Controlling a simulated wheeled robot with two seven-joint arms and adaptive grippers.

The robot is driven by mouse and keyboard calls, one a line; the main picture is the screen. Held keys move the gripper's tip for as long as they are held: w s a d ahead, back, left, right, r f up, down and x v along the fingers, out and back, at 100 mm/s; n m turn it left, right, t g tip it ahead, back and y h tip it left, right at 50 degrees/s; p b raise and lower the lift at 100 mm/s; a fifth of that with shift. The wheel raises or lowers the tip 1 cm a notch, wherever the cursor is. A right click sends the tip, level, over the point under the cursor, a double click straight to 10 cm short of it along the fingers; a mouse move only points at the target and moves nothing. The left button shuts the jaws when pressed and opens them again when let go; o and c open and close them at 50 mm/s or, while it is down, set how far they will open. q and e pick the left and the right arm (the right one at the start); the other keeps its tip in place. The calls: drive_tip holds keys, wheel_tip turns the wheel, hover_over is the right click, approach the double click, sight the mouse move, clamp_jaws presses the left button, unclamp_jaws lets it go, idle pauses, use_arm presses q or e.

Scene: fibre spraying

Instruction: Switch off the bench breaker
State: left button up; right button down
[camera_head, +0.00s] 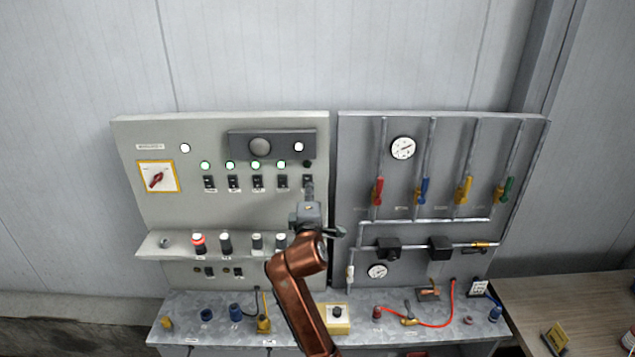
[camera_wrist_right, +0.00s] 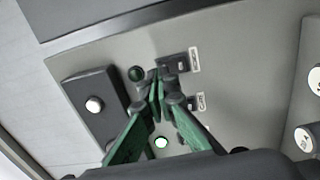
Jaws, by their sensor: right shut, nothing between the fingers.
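A row of small black breaker switches (camera_head: 232,182) sits on the left grey panel (camera_head: 150,210), each under a round lamp. My right gripper (camera_head: 308,188) is shut and empty, with its fingertips at the rightmost breaker (camera_head: 308,180). In the right wrist view the shut green fingers (camera_wrist_right: 158,82) are right by that breaker (camera_wrist_right: 178,64) and partly cover it; I cannot tell whether they touch. The lamp (camera_head: 307,163) above it is dark; the neighbouring lamp (camera_head: 281,164) glows green. My left gripper is not in view.
A red rotary switch (camera_head: 157,177) is at the panel's left. The right panel (camera_head: 405,190) has pipes, coloured valve handles and gauges. Several small tools and cables lie on the metal bench (camera_head: 285,310).

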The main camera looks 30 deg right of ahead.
use_arm(q)
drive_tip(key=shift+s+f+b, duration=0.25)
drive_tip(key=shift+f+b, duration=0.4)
drive_tip(key=shift+b, duration=0.15)
use_arm(e)
drive_tip(key=r+v, duration=0.1)
drive_tip(key=v, duration=0.8)
drive_tip(key=shift+s+a+r, duration=0.25)
drive_tip(key=shift+a+r, duration=0.15)
drive_tip(key=shift+a, duration=0.05)
